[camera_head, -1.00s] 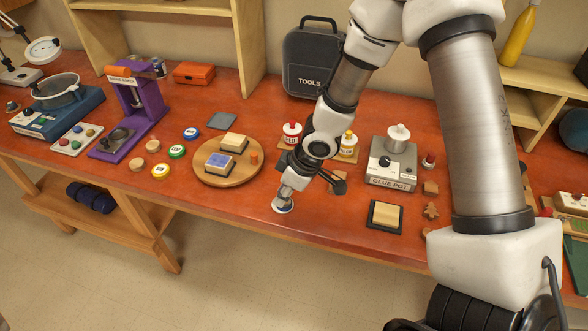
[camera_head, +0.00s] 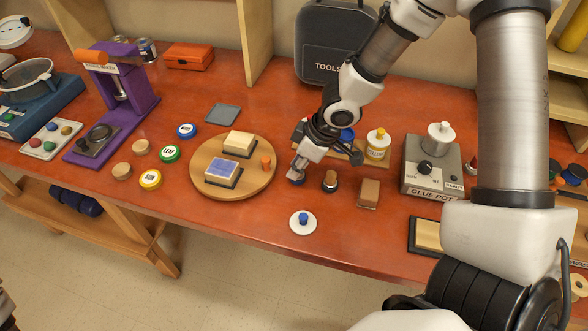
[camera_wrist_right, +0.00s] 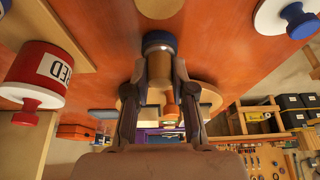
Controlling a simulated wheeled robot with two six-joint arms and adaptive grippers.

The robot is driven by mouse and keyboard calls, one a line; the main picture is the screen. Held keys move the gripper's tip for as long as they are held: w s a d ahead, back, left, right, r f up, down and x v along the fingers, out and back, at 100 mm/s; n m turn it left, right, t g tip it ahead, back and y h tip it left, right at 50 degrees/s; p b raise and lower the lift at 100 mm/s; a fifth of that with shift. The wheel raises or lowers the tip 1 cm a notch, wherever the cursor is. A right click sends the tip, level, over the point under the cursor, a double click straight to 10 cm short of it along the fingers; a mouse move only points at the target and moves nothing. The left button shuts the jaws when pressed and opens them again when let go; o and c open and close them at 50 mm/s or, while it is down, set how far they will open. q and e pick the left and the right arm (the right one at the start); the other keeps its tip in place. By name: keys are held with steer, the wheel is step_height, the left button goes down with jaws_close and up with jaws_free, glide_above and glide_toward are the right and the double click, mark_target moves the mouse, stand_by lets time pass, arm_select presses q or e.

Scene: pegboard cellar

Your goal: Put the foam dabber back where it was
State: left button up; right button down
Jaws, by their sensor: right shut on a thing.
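My right gripper (camera_head: 296,173) is low over the bench, just right of the round wooden board. In the right wrist view its fingers (camera_wrist_right: 158,100) are shut on the foam dabber (camera_wrist_right: 158,45), with a tan body and dark blue end pointing at the bench. In the head view only the dabber's small blue-grey end (camera_head: 295,179) shows below the fingers; I cannot tell if it touches the bench. A second wooden-topped piece with a dark base (camera_head: 330,181) stands right of the gripper.
A white disc with a blue knob (camera_head: 303,223) lies in front of the gripper. A wooden block (camera_head: 368,194), yellow bottle (camera_head: 377,146) and glue pot (camera_head: 432,165) stand right. The round board (camera_head: 262,187) carries stamp pads. A red bottle (camera_wrist_right: 38,78) shows in the wrist view.

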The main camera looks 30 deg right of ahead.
steer(key=shift+a+r, duration=0.1)
steer(key=shift+s, duration=0.1)
steer(key=shift+s, duration=0.1)
steer(key=c, duration=1)
jaws_free()
